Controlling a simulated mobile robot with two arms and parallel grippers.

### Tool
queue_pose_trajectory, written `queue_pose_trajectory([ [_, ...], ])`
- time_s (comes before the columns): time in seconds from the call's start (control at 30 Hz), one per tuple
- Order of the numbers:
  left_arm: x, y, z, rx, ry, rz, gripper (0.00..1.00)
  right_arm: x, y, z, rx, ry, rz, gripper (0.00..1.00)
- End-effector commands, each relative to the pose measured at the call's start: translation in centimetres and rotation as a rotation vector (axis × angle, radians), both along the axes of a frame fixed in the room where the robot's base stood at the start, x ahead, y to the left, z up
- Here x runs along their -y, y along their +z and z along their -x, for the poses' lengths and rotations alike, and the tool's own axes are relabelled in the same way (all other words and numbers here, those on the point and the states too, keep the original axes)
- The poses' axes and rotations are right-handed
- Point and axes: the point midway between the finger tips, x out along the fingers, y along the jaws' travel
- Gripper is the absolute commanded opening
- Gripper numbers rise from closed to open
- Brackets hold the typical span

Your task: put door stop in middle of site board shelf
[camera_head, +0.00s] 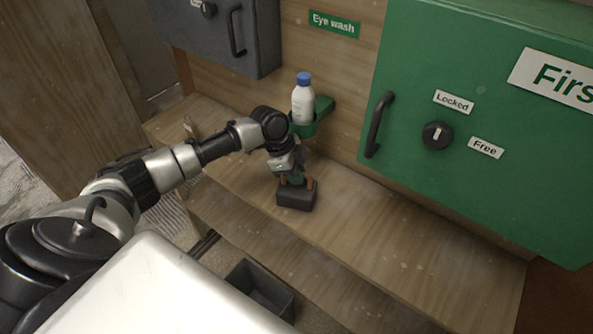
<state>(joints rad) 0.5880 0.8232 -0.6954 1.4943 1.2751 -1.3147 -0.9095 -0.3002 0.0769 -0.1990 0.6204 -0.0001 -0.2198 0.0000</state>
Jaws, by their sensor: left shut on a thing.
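A dark grey block, which looks like the door stop (296,198), is at the wooden site board shelf (375,225), left of its middle. My left gripper (297,182) points down over the block from above, its brownish fingertips shut on its upper part. A small green part shows between the fingers. The block looks upright and at or very close to the shelf surface; I cannot tell if it touches. My right gripper is not in view.
A white bottle with a blue cap (303,98) stands in a green holder (318,115) behind my gripper. A green first-aid cabinet (430,60) hangs at the right, a grey cabinet (265,40) at the upper left. An open dark bin (260,288) is below. The shelf's right part is clear.

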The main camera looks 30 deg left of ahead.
Motion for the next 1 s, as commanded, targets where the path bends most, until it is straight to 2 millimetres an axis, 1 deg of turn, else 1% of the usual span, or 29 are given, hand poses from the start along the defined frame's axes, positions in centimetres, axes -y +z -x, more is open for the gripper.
queue_pose_trajectory([
  [0.17, 0.0, 0.2, -0.1, 0.004, 0.0, 0.002, 0.0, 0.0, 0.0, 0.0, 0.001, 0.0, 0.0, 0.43],
  [0.27, 0.0, -0.1, -0.1, 0.004, 0.0, 0.002, 0.0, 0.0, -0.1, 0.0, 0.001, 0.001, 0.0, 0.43],
  [0.3, 0.0, -0.2, 0.0, 0.001, 0.0, 0.0, 0.17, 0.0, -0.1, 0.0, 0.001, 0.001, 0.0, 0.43],
  [0.43, 0.0, -0.2, 0.0, 0.0, 0.0, 0.0, 0.37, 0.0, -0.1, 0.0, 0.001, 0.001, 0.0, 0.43],
  [0.47, 0.0, -0.2, 0.0, 0.0, 0.0, 0.0, 0.4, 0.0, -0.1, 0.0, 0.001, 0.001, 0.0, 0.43],
  [0.7, 0.0, -0.1, 0.0, 0.001, 0.0, 0.0, 0.4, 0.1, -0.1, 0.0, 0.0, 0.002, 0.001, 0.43],
  [0.8, -0.1, 0.3, 0.0, 0.002, 0.001, -0.001, 0.4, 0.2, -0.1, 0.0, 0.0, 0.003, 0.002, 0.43],
  [0.87, -0.4, 0.8, 0.0, 0.003, 0.001, 0.0, 0.4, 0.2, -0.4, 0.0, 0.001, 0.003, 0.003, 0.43],
  [0.97, -1.0, 2.3, 0.2, 0.005, 0.0, -0.002, 0.4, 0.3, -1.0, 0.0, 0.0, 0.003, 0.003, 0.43],
  [1.0, -1.4, 3.1, 0.3, 0.006, 0.0, -0.002, 0.4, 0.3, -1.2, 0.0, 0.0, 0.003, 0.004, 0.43],
])
